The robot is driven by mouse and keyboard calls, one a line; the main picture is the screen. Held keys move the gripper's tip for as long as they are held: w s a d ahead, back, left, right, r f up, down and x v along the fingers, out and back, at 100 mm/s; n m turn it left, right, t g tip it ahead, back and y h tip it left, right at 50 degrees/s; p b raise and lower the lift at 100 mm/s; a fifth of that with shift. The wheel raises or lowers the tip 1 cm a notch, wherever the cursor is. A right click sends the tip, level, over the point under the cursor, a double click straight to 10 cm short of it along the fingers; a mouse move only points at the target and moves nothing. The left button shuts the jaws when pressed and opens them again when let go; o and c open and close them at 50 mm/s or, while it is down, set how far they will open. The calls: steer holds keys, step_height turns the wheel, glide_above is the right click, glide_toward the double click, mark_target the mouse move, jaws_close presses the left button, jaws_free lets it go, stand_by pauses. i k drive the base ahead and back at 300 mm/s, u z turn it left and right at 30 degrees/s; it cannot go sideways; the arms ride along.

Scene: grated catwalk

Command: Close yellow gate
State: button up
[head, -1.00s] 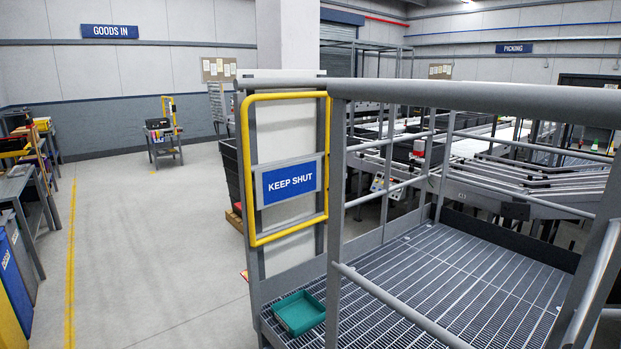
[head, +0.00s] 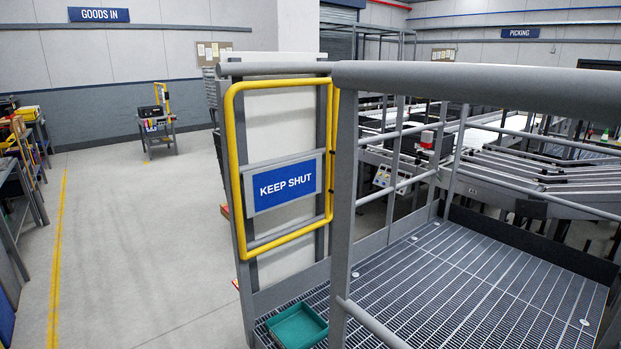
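The yellow gate (head: 234,170) is a rounded tubular frame at the left of the railed platform in the head view. A blue "KEEP SHUT" sign (head: 284,184) is fixed across its middle. The gate stands upright in front of a white panel (head: 285,128), between grey posts. Its right side is close to the thick near post (head: 345,220). I cannot tell from this angle whether it is latched or slightly ajar. My gripper is not in view.
Thick grey rails (head: 480,85) run across the front right. A teal tray (head: 299,327) sits on the grated deck (head: 460,275) below the gate. Open floor (head: 130,230) lies left, with shelving (head: 20,170) along the far left. A small cart (head: 157,127) stands farther back.

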mark_target(267, 189)
steer(key=u, duration=0.15)
steer(key=k, duration=0.55)
steer(key=u, duration=0.45)
steer(key=i, duration=0.85)
steer(key=u, duration=0.3)
steer(key=i, duration=1.25)
steer(key=z, duration=0.9)
steer(key=i, duration=0.65)
steer(key=z, duration=0.6)
steer(key=i, duration=0.5)
steer(key=u, duration=0.1)
